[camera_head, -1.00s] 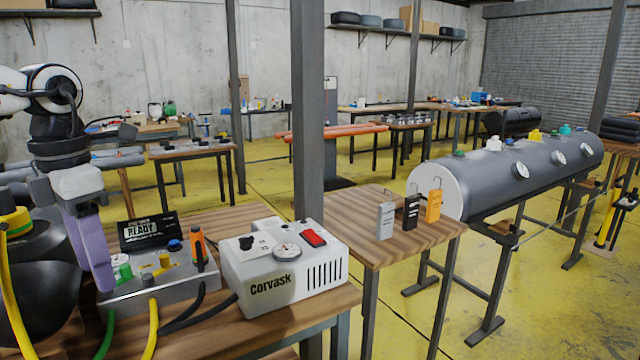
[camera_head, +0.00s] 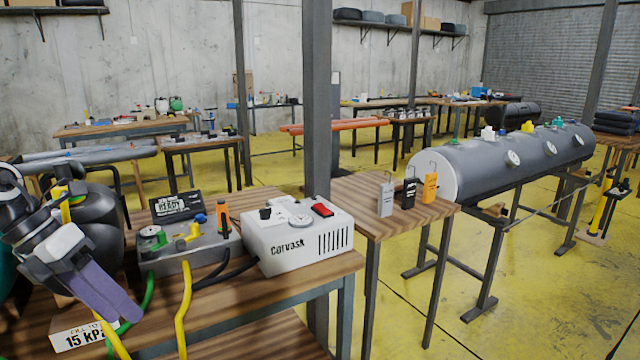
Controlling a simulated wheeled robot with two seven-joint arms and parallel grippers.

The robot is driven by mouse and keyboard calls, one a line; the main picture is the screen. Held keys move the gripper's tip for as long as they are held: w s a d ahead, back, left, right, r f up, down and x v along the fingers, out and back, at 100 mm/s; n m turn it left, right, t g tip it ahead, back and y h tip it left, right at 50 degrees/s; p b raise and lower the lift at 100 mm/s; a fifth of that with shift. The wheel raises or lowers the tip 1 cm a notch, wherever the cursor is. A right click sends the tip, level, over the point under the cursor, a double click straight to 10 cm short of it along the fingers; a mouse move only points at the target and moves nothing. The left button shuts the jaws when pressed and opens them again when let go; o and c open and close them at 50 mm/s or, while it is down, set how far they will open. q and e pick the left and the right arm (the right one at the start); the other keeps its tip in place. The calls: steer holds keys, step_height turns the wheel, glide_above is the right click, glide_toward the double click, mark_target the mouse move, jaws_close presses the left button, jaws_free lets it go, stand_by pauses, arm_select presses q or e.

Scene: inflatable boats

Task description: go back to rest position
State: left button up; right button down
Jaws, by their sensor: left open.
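My left gripper (camera_head: 112,310) shows at the lower left in the head view, with its purple fingers pointing down and to the right. It is open and I see nothing between its fingers. It is in front of the left end of the wooden bench, left of the grey valve box (camera_head: 190,252) and near the white "15 kPa" sign (camera_head: 72,338). My right gripper is not in view.
The white Corvask pump (camera_head: 290,243) stands on the bench beside the valve box. A black READY display (camera_head: 177,207) stands behind the box. Green and yellow hoses (camera_head: 183,315) hang at the front. A dark post (camera_head: 317,100) rises behind the bench.

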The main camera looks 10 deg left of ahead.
arm_select(q)
steer(key=s+d+f+n+t, duration=0.1)
steer(key=s+f+n+t, duration=0.2)
steer(key=f+n+t, duration=0.6)
steer(key=s+d+f+n+t, duration=0.2)
steer(key=f+n, duration=1)
steer(key=f, duration=0.4)
steer(key=s+d+f+n+g+y, duration=0.1)
steer(key=s+d+f+n, duration=0.3)
steer(key=d, duration=0.3)
steer(key=s+d+f+n+g, duration=0.2)
steer(key=s+d+f+n, duration=0.2)
steer(key=d+n, duration=0.2)
steer(key=s+d+f+n+g+y, duration=0.1)
steer(key=s+d+f+n, duration=0.3)
steer(key=d, duration=0.3)
steer(key=shift+d+f+n+y+b, duration=0.2)
steer(key=shift+d+n+y+b, duration=0.1)
steer(key=shift+d+n+b, duration=0.1)
steer(key=shift+w, duration=0.1)
